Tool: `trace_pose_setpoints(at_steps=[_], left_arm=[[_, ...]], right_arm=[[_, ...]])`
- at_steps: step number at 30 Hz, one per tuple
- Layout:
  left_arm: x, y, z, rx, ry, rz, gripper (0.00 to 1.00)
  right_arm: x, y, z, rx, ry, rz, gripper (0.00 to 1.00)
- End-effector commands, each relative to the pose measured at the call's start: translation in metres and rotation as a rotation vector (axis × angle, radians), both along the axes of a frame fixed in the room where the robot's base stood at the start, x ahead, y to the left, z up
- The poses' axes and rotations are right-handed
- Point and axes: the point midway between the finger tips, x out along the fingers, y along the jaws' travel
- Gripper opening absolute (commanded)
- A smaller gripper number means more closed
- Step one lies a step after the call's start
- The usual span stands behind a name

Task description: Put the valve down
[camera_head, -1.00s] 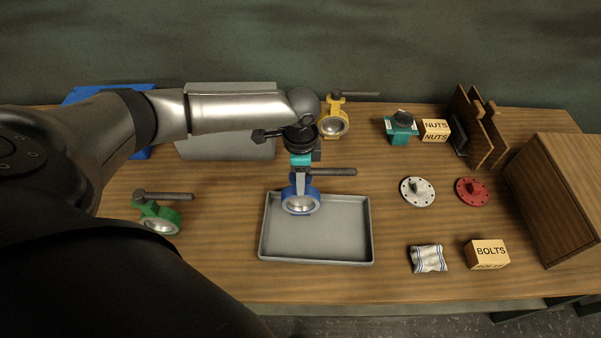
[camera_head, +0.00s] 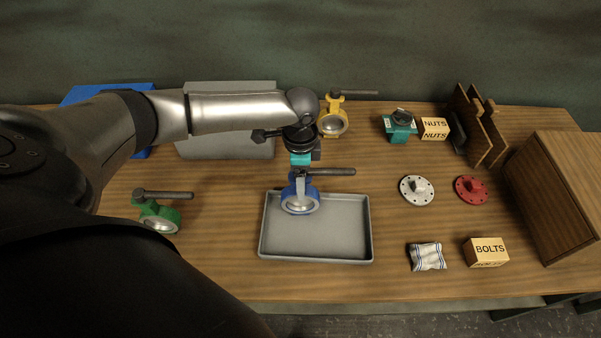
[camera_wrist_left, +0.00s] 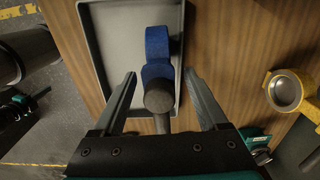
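The blue valve (camera_head: 299,200) stands in the back left part of the grey tray (camera_head: 347,258), with its dark handle pointing right. In the left wrist view the valve's blue body (camera_wrist_left: 157,44) is seen from above and its round grey stem lies between my fingers. My left gripper (camera_wrist_left: 160,73) is open, with a gap visible on both sides of the stem. In the head view it is (camera_head: 300,170) just above and behind the valve, its fingertips hard to make out. A dark and teal part, probably my right gripper (camera_wrist_left: 17,110), shows at the wrist view's left edge; its fingers are unclear.
A green valve (camera_head: 160,217) stands left of the tray and a yellow valve (camera_head: 333,121) behind it. Right are two flanges (camera_head: 417,190), (camera_head: 472,190), a cloth (camera_head: 427,257), a bolts box (camera_head: 487,252) and a nuts box (camera_head: 435,129). The tray's front and right are empty.

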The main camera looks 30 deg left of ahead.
Motion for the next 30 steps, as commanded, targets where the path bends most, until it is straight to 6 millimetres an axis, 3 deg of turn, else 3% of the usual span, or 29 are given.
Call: trace_pose_setpoints(at_steps=[7,11,14,24,30], left_arm=[[-0.004,0.001,-0.003,0.004,0.011,0.0,0.77],[-0.002,0.001,0.006,0.003,0.006,0.001,0.77],[-0.001,0.001,0.022,0.002,0.002,-0.001,0.77],[-0.001,0.001,0.103,0.001,-0.002,-0.001,0.77],[-0.001,0.001,0.137,0.001,-0.001,-0.001,0.77]], right_arm=[[0.0,0.0,0.0,0.0,0.0,0.0,0.0],[0.0,0.0,0.0,0.0,0.0,0.0,0.0],[0.0,0.0,0.001,0.0,0.0,0.0,0.0],[0.0,0.0,0.003,0.001,0.0,0.0,0.0],[0.0,0.001,0.004,0.001,0.0,0.0,0.0]])
